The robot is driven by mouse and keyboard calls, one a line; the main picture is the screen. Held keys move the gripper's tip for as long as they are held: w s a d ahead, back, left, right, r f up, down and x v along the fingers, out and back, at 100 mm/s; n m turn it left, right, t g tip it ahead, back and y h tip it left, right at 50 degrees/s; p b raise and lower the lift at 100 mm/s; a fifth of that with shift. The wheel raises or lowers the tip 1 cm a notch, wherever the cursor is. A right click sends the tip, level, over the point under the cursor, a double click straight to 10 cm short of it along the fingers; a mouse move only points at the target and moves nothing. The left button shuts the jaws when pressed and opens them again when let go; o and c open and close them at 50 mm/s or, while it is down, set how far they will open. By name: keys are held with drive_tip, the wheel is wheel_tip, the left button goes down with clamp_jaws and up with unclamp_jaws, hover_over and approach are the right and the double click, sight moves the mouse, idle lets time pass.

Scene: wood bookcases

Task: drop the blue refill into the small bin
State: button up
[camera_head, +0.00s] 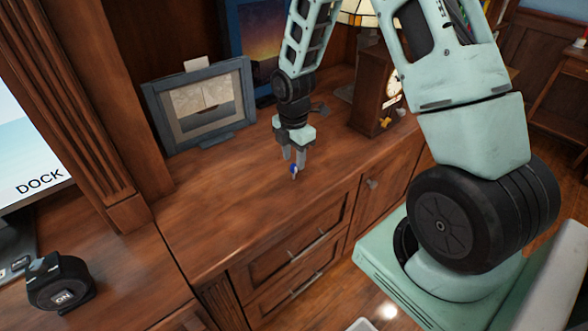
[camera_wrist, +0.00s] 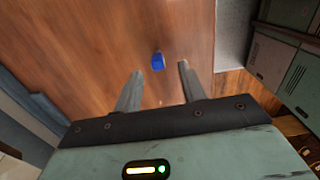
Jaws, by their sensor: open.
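The blue refill (camera_head: 293,169) is a small blue piece on the wooden cabinet top, right at my gripper's fingertips in the head view. It also shows in the wrist view (camera_wrist: 158,62), lying just beyond and between the two fingers. My gripper (camera_head: 296,160) points down at the cabinet top. In the wrist view my gripper (camera_wrist: 160,70) is open, with a clear gap between its fingers and nothing held. I cannot make out the small bin for certain; only the edge of a pale object (camera_head: 362,324) shows at the bottom of the head view.
A framed picture (camera_head: 203,105) stands at the back of the cabinet top (camera_head: 215,215). A wooden clock (camera_head: 376,100) and a lamp (camera_head: 357,12) stand to the right. A black device (camera_head: 60,284) and a screen (camera_head: 30,150) are at left. The top around the refill is clear.

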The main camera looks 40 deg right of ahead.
sight(294, 164)
drive_tip(key=shift+w+d+f+p, duration=0.1)
drive_tip(key=shift+f+p, duration=0.1)
drive_tip(key=shift+f, duration=1.25)
drive_tip(key=shift+w+d+f+p, duration=0.1)
drive_tip(key=shift+f+p, duration=0.05)
drive_tip(key=shift+f, duration=1.25)
clamp_jaws()
